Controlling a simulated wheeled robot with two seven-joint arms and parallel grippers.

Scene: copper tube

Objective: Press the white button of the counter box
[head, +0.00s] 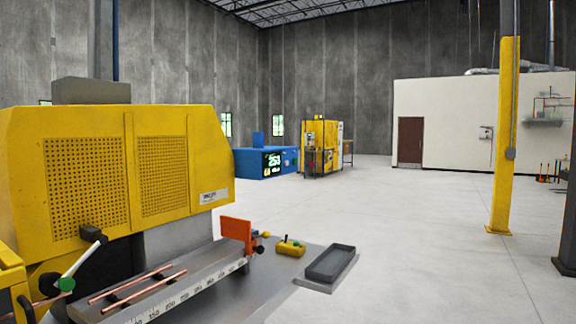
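A blue box-shaped unit (250,164) stands on the floor in the middle distance. Small pale marks are below the digits, but I cannot tell whether one is the white button. Neither of my grippers is in view.
A large yellow machine (190,150) fills the near left, with a grey bench carrying copper tubes (137,283), an orange block (236,230), a small yellow control box (291,247) and a dark tray (331,262). A yellow column (505,140) stands right. Open floor (420,230) lies between.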

